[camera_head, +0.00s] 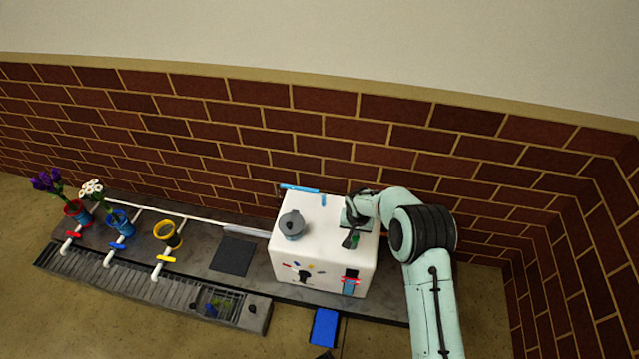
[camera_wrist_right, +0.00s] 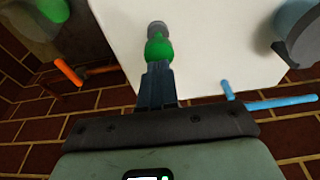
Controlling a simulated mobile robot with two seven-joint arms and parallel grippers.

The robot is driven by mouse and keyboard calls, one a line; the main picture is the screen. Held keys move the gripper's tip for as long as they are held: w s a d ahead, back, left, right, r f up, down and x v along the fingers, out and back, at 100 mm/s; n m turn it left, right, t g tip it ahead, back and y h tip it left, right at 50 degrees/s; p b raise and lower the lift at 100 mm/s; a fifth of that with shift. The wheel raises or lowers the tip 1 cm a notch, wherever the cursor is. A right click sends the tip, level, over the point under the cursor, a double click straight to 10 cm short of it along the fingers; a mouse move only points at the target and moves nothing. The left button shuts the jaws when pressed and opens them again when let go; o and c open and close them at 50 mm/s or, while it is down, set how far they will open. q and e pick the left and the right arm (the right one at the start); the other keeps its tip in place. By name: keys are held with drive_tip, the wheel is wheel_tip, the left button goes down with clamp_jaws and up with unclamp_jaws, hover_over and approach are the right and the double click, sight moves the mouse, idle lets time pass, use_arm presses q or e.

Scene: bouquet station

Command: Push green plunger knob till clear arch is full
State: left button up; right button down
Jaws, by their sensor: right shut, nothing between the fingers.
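A white box-shaped machine (camera_head: 300,250) stands on the dark counter. The green plunger knob (camera_wrist_right: 158,48) shows on its top in the right wrist view, with a grey round piece beyond it. My right gripper (camera_wrist_right: 157,78) is shut and empty, its fingertips at the knob; I cannot tell whether they press on it. In the head view the right gripper (camera_head: 350,240) is over the right part of the machine's top and mostly hides the knob. I cannot make out the clear arch for certain. My left gripper is not in view.
A grey lidded pot (camera_head: 291,225) and a blue handle (camera_head: 303,189) are on the machine's top. Blue, red and yellow pots, two with flowers, stand at the left behind a grated trough (camera_head: 130,285). A brick wall rises close behind. A blue pad (camera_head: 324,328) lies in front.

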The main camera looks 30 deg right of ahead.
drive_tip(key=shift+f+b, duration=1)
drive_tip(key=shift+f, duration=0.85)
drive_tip(key=shift+r+p, duration=1.2)
drive_tip(key=shift+r, duration=1.1)
wheel_tip(320, 180, up, 9)
drive_tip(key=p, duration=0.5)
